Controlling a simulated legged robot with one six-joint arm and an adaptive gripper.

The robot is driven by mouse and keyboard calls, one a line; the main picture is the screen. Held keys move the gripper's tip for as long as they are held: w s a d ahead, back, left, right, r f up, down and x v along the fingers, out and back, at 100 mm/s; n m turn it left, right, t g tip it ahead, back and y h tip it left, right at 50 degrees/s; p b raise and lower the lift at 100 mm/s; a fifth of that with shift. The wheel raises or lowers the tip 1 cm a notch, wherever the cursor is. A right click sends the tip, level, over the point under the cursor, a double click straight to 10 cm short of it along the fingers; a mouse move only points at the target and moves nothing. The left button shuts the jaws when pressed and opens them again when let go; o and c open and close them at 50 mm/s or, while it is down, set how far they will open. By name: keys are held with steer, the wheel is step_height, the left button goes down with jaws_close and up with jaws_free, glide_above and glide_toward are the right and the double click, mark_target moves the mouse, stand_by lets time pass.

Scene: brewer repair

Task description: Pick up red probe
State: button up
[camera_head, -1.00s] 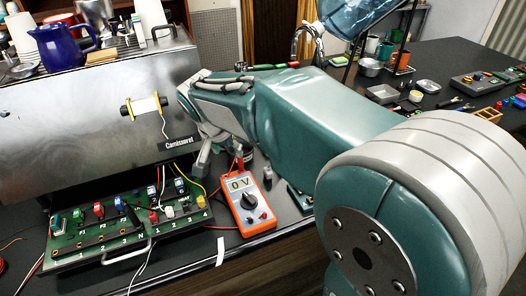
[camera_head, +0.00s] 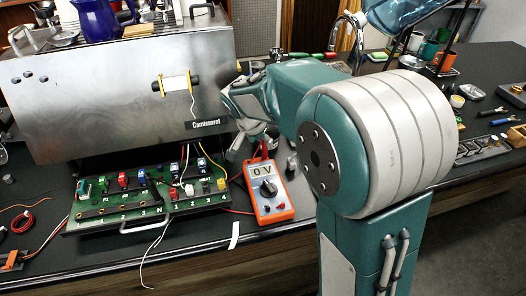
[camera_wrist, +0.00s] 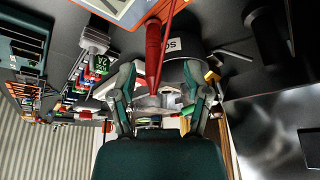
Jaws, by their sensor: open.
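The red probe (camera_wrist: 153,52) shows in the wrist view as a pointed red rod with its tip toward my gripper (camera_wrist: 158,85). My gripper is open, with one finger on each side of the probe's tip, and I see no finger closed on it. In the head view my gripper (camera_head: 256,140) is just behind the orange multimeter (camera_head: 268,190), which reads 0 V. A bit of red (camera_head: 262,150) at the meter's top may be the probe; my arm and gripper hide much of that spot. The meter's edge also shows in the wrist view (camera_wrist: 118,8).
A steel brewer (camera_head: 110,90) stands behind a green terminal board (camera_head: 150,205) with wires and a handle. A dark labelled cylinder (camera_wrist: 190,42) is close behind the probe in the wrist view. Small parts lie on the right counter (camera_head: 480,115). The counter's front edge runs below the meter.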

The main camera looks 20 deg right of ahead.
mark_target(265, 148)
steer(key=x, duration=0.2)
steer(key=d+x, duration=0.1)
steer(key=x, duration=0.1)
steer(key=shift+f, duration=0.15)
steer(key=shift+a, duration=0.15)
steer(key=shift+c, duration=1.2)
steer(key=shift+a, duration=0.1)
jaws_close()
